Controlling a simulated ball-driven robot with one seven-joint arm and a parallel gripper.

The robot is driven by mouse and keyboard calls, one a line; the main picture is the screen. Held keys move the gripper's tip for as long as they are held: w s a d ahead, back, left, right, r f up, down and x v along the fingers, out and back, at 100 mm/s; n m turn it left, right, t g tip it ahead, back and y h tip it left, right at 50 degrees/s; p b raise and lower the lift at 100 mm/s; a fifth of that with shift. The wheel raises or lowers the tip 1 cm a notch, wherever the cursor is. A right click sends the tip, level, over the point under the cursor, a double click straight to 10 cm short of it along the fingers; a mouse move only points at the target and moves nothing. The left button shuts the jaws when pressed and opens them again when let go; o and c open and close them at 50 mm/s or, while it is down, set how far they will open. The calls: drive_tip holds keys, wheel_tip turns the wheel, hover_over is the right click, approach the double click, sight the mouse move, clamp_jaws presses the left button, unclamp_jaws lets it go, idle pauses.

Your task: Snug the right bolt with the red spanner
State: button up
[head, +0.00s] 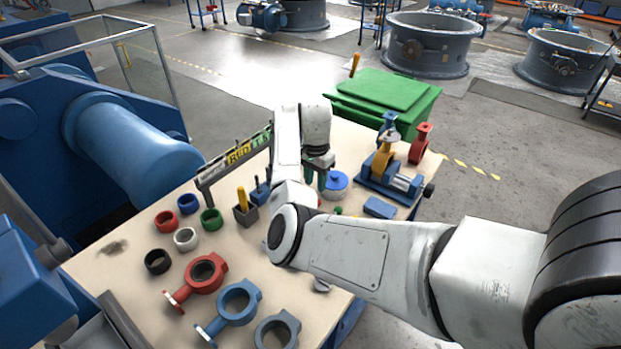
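My gripper (319,166) is over the back middle of the workbench, pointing down, just left of a round blue-topped part (336,182). My arm and wrist hide much of it, and I cannot tell whether its fingers are open or shut or hold anything. No red spanner can be made out; a tiny red patch (319,201) shows below the gripper, too small to identify. A blue vise (394,182) to the right holds a yellow valve part (381,163) with a blue piece on top. The right bolt is too small or hidden to tell.
The workbench (125,262) carries several coloured rings (186,238), red (203,272), blue (236,302) and grey (277,333) valve bodies, a labelled rack (237,160) and a small holder (245,214). A red part (420,145) stands behind the vise, near a green bin (384,97).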

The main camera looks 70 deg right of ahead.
wheel_tip(320, 180, down, 5)
drive_tip(key=b, duration=0.4)
drive_tip(key=shift+w+f+b, duration=0.1)
drive_tip(key=shift+f+b, duration=0.05)
drive_tip(key=shift+b, duration=0.2)
drive_tip(key=shift+f+b, duration=0.6)
drive_tip(key=shift+f, duration=1.05)
drive_tip(key=shift+c, duration=0.2)
clamp_jaws()
drive_tip(key=shift+c, duration=2)
unclamp_jaws()
clamp_jaws()
